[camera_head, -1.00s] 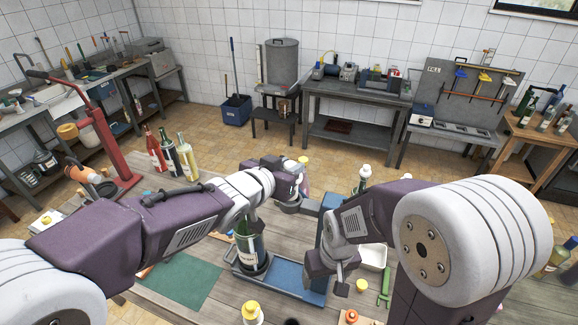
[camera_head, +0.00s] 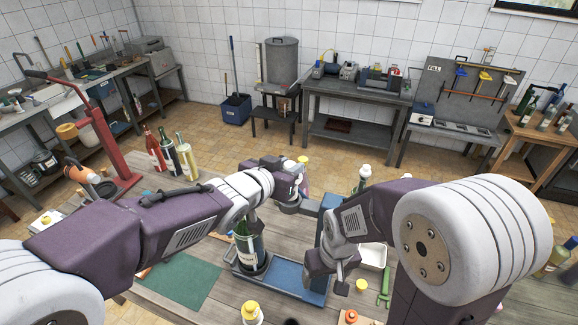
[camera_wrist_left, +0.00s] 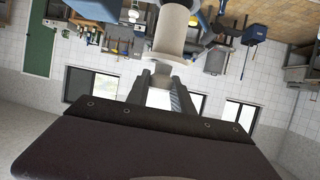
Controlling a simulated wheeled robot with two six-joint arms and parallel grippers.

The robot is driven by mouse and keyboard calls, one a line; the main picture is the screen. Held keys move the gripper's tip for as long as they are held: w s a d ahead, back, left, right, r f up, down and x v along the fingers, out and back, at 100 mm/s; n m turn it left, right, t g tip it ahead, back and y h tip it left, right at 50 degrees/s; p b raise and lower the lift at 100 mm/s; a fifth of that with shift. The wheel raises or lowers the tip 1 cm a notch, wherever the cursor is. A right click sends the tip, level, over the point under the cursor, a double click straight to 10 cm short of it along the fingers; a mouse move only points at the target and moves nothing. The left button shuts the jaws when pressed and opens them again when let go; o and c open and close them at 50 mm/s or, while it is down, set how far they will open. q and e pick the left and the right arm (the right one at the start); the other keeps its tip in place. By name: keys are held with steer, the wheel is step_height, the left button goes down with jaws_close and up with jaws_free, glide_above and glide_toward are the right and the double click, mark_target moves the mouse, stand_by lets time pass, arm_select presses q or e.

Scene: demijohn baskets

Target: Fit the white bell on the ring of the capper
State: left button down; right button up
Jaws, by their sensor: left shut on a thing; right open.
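The capper has a blue base (camera_head: 290,275) and a blue column (camera_head: 329,215). A grey ring-like part (camera_head: 290,208) juts left from the column. A dark green bottle (camera_head: 250,248) stands upright on the base. My left gripper (camera_head: 292,182) is above and behind the bottle, close to the grey part. In the left wrist view my left gripper (camera_wrist_left: 162,82) is shut on the white bell (camera_wrist_left: 172,28), a pale flanged cylinder. The arm hides the bell in the head view; whether it touches the ring cannot be told. My right gripper (camera_head: 341,278) is open and empty, right of the column.
A white tray (camera_head: 373,256), a green tool (camera_head: 384,287) and a yellow cap (camera_head: 362,285) lie to the right. A yellow-capped bottle (camera_head: 251,311) stands at the front. A green mat (camera_head: 182,280) lies at the left. A red floor capper (camera_head: 105,145) stands behind.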

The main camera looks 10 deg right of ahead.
arm_select(q)
steer(key=shift+s, duration=0.1)
steer(key=shift+w+d, duration=0.15)
steer(key=shift+w, duration=0.05)
steer(key=shift+f+b, duration=3.45)
steer(key=shift+f, duration=0.2)
stand_by(0.5)
steer(key=shift+r, duration=0.2)
steer(key=shift+r+p, duration=0.25)
steer(key=shift+p, duration=0.2)
steer(key=shift+f+b, duration=0.4)
steer(key=shift+f, duration=0.05)
stand_by(1.2)
